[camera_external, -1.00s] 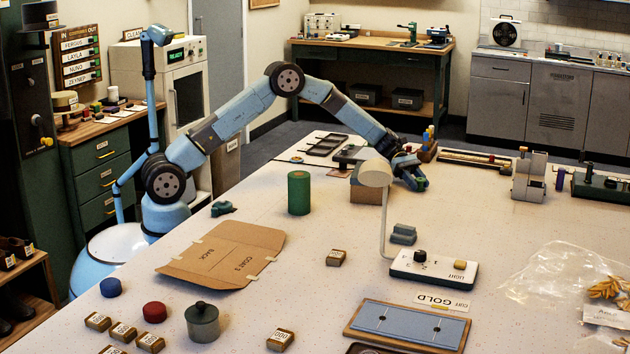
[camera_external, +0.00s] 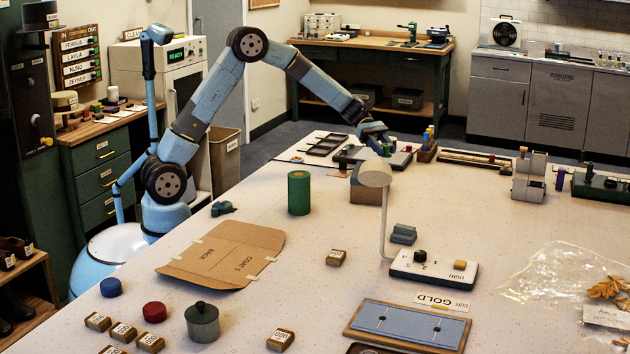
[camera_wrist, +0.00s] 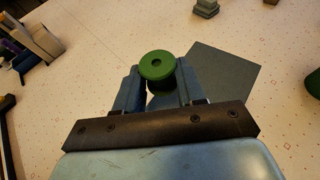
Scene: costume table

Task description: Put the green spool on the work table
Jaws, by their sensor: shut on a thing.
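The green spool (camera_wrist: 157,66) is between the two fingers of my gripper (camera_wrist: 158,80) in the wrist view. In the external view my gripper (camera_external: 383,150) is above the far part of the large pale work table (camera_external: 510,215), behind the lamp head. The spool is too small to make out clearly there. The table top also shows below the gripper in the wrist view (camera_wrist: 95,45).
A desk lamp (camera_external: 375,173) and a brown box (camera_external: 366,193) stand close in front of my gripper. A dark tray (camera_external: 325,145) and a small colourful rack (camera_external: 428,150) lie near it. A green cylinder (camera_external: 299,193) stands to the left. Bare table lies right of the lamp.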

